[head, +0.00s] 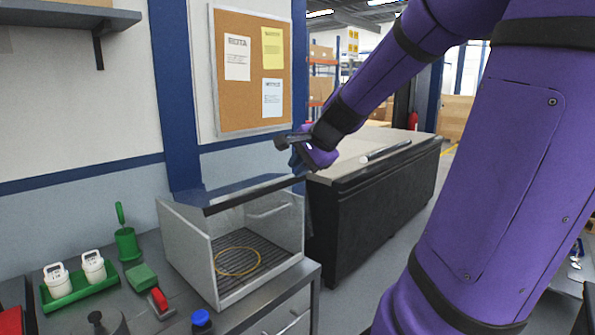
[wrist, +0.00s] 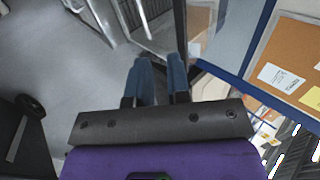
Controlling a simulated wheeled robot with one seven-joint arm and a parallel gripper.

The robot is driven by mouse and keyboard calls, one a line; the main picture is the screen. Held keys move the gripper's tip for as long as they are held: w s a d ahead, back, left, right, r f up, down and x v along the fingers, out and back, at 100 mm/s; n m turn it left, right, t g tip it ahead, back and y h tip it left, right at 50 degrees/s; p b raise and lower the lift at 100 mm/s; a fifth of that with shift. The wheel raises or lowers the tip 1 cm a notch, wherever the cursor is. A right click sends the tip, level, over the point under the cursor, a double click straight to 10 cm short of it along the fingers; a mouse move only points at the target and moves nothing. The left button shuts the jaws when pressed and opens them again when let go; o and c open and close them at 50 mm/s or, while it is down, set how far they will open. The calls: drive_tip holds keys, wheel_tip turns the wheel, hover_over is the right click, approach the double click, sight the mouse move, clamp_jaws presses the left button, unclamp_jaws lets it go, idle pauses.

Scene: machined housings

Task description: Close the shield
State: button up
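The shield (head: 255,193) is a clear panel with a dark edge on a pale metal enclosure (head: 186,250) on the bench in the head view. It appears raised, with the dark edge high and the front of the enclosure uncovered. A slatted floor and a yellow ring (head: 258,262) show inside. My gripper (head: 297,160) is just above and beside the right end of the dark edge; contact cannot be told. In the wrist view, its two blue fingers (wrist: 161,62) are apart with nothing seen between them. Part of the enclosure (wrist: 158,38) shows beyond the fingertips.
A green tray (head: 75,291) with white containers, a green brush holder (head: 127,244) and a blue-capped bottle (head: 201,321) stand left and front on the bench. A dark cabinet (head: 365,205) stands behind at right. A corkboard (head: 249,75) hangs on the wall.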

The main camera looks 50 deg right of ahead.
drive_tip(key=shift+w+a+r+g, duration=0.1)
drive_tip(key=shift+w+r+g, duration=0.1)
drive_tip(key=shift+w+g, duration=0.2)
clamp_jaws()
drive_tip(key=g, duration=0.3)
approach(277, 209)
drive_tip(key=x, duration=0.7)
drive_tip(key=shift+w+f, duration=0.2)
drive_tip(key=shift+f, duration=0.05)
